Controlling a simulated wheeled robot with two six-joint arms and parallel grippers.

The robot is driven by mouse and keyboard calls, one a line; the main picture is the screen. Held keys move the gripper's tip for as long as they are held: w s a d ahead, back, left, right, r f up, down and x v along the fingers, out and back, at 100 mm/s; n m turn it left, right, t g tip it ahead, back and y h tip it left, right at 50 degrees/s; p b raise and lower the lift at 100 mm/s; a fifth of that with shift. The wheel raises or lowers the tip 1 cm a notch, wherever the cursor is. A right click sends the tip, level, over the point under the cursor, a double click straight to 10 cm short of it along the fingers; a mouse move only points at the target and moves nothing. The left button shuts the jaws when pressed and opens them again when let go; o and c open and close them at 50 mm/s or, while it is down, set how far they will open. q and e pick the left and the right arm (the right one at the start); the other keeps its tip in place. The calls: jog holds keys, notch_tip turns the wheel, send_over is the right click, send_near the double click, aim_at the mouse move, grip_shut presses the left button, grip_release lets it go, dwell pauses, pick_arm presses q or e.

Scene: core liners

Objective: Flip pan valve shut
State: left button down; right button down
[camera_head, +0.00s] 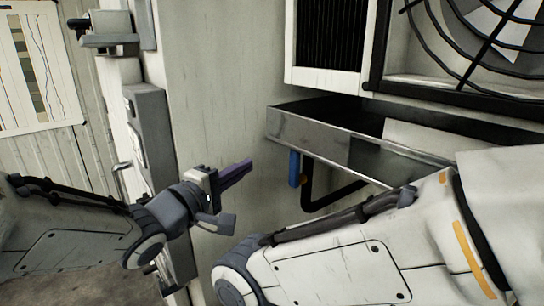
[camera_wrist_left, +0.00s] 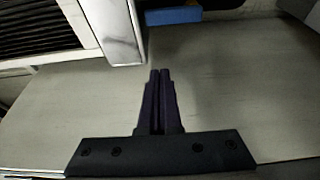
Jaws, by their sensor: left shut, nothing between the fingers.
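The metal pan (camera_head: 318,132) juts from the wall under the vent and fan. The blue valve handle (camera_head: 294,168) hangs upright under the pan's near side, next to a black bent pipe (camera_head: 326,202). My left gripper (camera_head: 248,164) is shut and empty, to the left of the handle and apart from it. In the left wrist view its dark fingers (camera_wrist_left: 160,74) are together. The blue handle (camera_wrist_left: 173,15) shows at the top edge there, beyond the fingertips, with the pan's corner (camera_wrist_left: 115,30) to its left. My right gripper is out of view.
A louvred vent (camera_head: 331,35) and a round fan guard (camera_head: 470,35) are above the pan. A grey box (camera_head: 150,135) is on the wall at left, near my left wrist. My right arm crosses the lower right. The pale wall between gripper and pan is clear.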

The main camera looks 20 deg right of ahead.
aim_at(294, 169)
pick_arm(q)
jog(key=w+d+p, duration=0.2)
jog(key=d+p, duration=0.3)
jog(key=d, duration=0.4)
jog(key=shift+w, duration=0.25)
